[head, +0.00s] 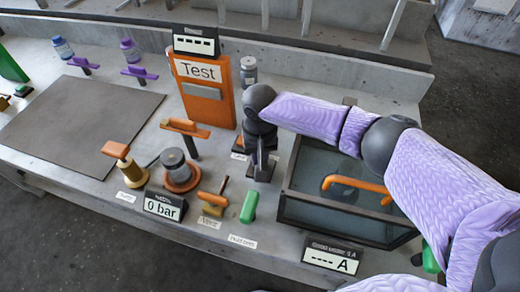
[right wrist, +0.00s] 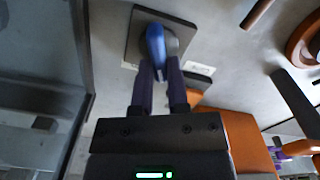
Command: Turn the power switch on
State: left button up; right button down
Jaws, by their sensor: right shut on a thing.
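The power switch appears to be the blue lever (right wrist: 154,42) on a dark square base plate (right wrist: 183,30) in the right wrist view. A grey rounded part sits beside the lever. My right gripper (right wrist: 160,72) has its fingers closed around the lower end of the lever. In the head view, the right gripper (head: 262,168) points down at the table between the orange Test panel and the glass tank, and it hides most of the switch. The lettering of the small label beside the base is not readable. My left gripper is not in view.
A glass-walled tank (head: 300,205) with an orange pipe stands right of the gripper. The orange Test panel (head: 205,95) stands to the left. A green handle (head: 249,206), an orange valve handle (head: 213,199) and a "0 bar" display (head: 164,206) stand in front. A display reads "---- A" (head: 331,258).

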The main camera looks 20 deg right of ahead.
jog(key=m+p, duration=0.1)
jog(key=p, duration=0.1)
jog(key=m+p, duration=0.1)
jog(key=p, duration=0.1)
jog(key=shift+s+r+p, duration=0.1)
jog(key=shift+r+p, duration=0.25)
jog(key=shift+r, duration=0.05)
jog(key=m+p, duration=0.2)
jog(key=m, duration=0.1)
jog(key=shift+d+f, duration=0.2)
jog(key=shift+m+p, duration=0.35)
jog(key=shift+m, duration=0.55)
jog(key=shift+s+d+f+m+p, duration=0.1)
jog(key=shift+m+p, duration=0.15)
jog(key=shift+m, duration=0.3)
jog(key=shift+d+m+p, duration=0.1)
jog(key=shift+m+p, duration=0.1)
jog(key=shift+m, duration=0.35)
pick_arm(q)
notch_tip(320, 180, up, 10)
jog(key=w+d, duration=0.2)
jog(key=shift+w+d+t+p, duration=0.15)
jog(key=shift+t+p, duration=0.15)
pick_arm(e)
jog(key=shift+m, duration=0.8)
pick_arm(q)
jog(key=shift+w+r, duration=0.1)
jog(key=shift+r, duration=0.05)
pick_arm(e)
jog(key=shift+m, duration=0.3)
